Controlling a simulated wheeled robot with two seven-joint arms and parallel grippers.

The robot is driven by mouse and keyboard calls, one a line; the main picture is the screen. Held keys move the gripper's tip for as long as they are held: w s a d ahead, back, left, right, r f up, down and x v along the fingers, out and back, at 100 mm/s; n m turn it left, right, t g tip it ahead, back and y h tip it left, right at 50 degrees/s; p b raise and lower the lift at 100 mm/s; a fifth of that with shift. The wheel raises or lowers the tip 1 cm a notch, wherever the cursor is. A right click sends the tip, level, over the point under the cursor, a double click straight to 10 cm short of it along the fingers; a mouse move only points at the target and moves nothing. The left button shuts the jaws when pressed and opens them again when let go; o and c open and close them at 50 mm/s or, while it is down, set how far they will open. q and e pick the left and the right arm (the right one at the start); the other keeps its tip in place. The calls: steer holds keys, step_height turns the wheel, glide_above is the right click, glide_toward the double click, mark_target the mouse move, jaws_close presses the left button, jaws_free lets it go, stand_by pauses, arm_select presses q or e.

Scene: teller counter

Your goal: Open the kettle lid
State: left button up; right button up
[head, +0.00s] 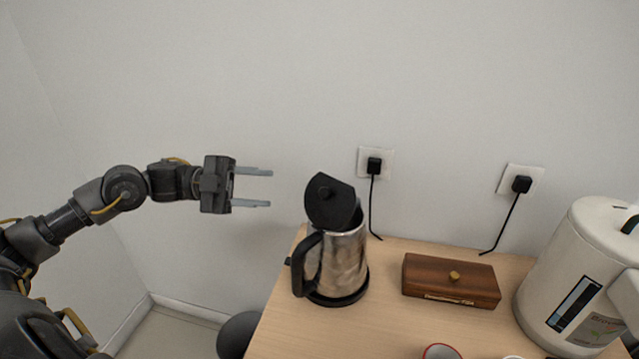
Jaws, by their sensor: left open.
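The kettle (343,263) is a steel jug with a black handle on its left side, standing upright on a black base at the left end of the wooden counter. Its black lid (329,199) is tilted up over the top of the jug, with a round knob facing outward. My left gripper (270,188) is open and empty, its two grey fingers pointing right. In the picture it is to the left of the lid and apart from it. My right gripper is not in view.
A large white electric pot (569,280) stands at the right. Two black plugs with cords are in wall sockets behind. A red-rimmed cup (442,352) shows at the front edge.

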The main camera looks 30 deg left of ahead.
mark_target(320, 193)
arm_select(q)
steer(key=p+x, duration=0.1)
steer(key=x, duration=0.4)
steer(key=p+x, duration=0.2)
steer(key=x, duration=0.3)
steer(key=shift+s+d+r, duration=0.1)
steer(key=shift+s+r, duration=0.1)
steer(key=shift+w+d+f, duration=0.1)
steer(key=shift+d, duration=0.25)
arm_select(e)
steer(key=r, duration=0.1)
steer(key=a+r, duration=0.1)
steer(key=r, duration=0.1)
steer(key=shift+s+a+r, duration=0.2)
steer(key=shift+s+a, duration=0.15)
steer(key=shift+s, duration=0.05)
arm_select(q)
jaws_close()
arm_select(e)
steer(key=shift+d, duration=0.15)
